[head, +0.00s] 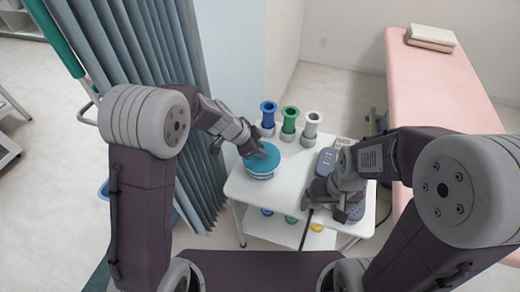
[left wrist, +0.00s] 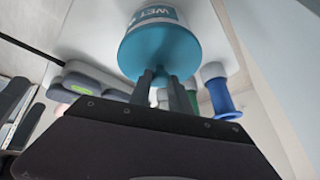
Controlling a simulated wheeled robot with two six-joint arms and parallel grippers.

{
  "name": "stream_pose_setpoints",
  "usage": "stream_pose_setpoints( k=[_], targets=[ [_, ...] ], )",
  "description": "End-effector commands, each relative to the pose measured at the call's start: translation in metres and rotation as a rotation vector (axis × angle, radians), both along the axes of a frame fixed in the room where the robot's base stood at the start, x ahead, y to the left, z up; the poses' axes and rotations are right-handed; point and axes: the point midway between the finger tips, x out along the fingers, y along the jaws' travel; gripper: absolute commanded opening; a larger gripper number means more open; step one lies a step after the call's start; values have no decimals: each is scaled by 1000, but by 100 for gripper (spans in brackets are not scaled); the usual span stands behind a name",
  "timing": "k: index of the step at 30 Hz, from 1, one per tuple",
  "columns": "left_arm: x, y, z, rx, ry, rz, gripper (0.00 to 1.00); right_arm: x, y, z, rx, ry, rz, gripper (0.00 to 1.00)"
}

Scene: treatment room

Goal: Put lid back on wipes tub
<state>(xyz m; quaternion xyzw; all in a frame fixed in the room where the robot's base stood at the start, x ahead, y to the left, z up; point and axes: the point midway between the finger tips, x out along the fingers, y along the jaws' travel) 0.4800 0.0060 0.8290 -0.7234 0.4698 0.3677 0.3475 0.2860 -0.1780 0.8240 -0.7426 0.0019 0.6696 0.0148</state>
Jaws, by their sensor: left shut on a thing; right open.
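The wipes tub (head: 261,177) stands upright near the left edge of the small white table. The teal lid (head: 264,163) is on top of it; in the head view I cannot tell if it is fully seated. My left gripper (head: 257,150) reaches down from above and is shut on the lid. In the left wrist view, the fingers (left wrist: 167,80) meet the lid (left wrist: 160,50), and the tub's label (left wrist: 155,14) with "WET" shows beyond it. My right gripper (head: 331,208) is open near the table's front right, apart from the tub.
Blue (head: 268,117), green (head: 289,124) and white (head: 311,129) spool-shaped items stand along the table's back. A grey-blue device (head: 326,160) lies beside my right arm. A curtain (head: 150,45) hangs left; a pink bed (head: 440,80) stands right. The table's front middle (head: 285,205) is clear.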

Motion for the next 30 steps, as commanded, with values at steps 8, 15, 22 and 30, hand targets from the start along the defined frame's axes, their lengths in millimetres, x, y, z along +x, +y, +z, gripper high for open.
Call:
stream_pose_setpoints(
  k=[8,15,22,30],
  targets=[
    [0,0,1,0,0,0,0,0,0,0,0,0,0,98],
    [0,0,0,0,0,0,49,0,0,0,0,0,0,98],
    [0,0,0,0,0,0,71,0,0,0,0,0,0,98],
    [0,0,1,0,0,0,71,0,0,1,0,0,0,98]
  ],
)
